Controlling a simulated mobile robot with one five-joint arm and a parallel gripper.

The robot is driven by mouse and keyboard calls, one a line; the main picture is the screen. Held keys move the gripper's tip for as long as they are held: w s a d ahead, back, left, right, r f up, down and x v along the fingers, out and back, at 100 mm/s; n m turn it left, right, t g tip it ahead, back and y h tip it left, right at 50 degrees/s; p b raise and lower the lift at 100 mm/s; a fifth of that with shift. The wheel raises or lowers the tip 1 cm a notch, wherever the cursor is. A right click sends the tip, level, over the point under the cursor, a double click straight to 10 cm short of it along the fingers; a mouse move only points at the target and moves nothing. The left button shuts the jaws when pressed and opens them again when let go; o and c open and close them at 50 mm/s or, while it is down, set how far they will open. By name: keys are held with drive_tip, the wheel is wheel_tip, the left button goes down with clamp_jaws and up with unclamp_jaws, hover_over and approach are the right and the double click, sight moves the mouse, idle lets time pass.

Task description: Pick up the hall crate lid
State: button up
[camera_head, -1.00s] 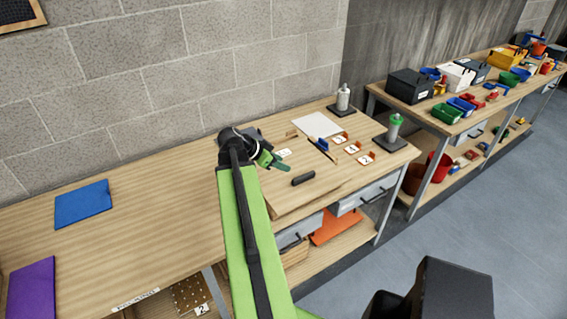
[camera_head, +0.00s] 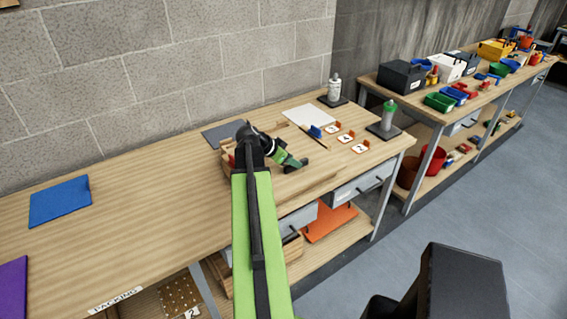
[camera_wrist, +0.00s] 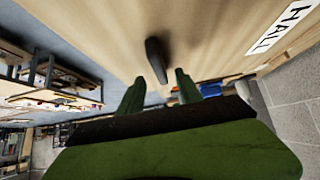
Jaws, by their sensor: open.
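The hall crate lid shows in the wrist view as a pale wooden panel (camera_wrist: 100,30) with a white HALL label (camera_wrist: 279,27) and a dark bar handle (camera_wrist: 155,58). My gripper (camera_wrist: 159,92) is open. Its two green fingers stand either side of the handle's line, and the handle appears just beyond the tips, with nothing held. In the head view my gripper (camera_head: 293,162) is low over the wooden lid (camera_head: 318,178) on the bench. My arm and gripper hide part of the lid and most of its handle there.
Numbered cards (camera_head: 345,138), a white sheet (camera_head: 308,116) and two bottles on dark bases, one white (camera_head: 334,90), one green (camera_head: 388,115), stand behind and right. A blue panel (camera_head: 60,201) lies left. The bench between is clear. A second bench (camera_head: 470,95) holds bins.

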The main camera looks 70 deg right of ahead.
drive_tip(key=b+x, duration=0.1)
drive_tip(key=x, duration=0.2)
drive_tip(key=shift+d+f+b, duration=0.1)
drive_tip(key=shift+f+b, duration=0.3)
drive_tip(key=shift+r, duration=0.15)
clamp_jaws()
idle(0.8)
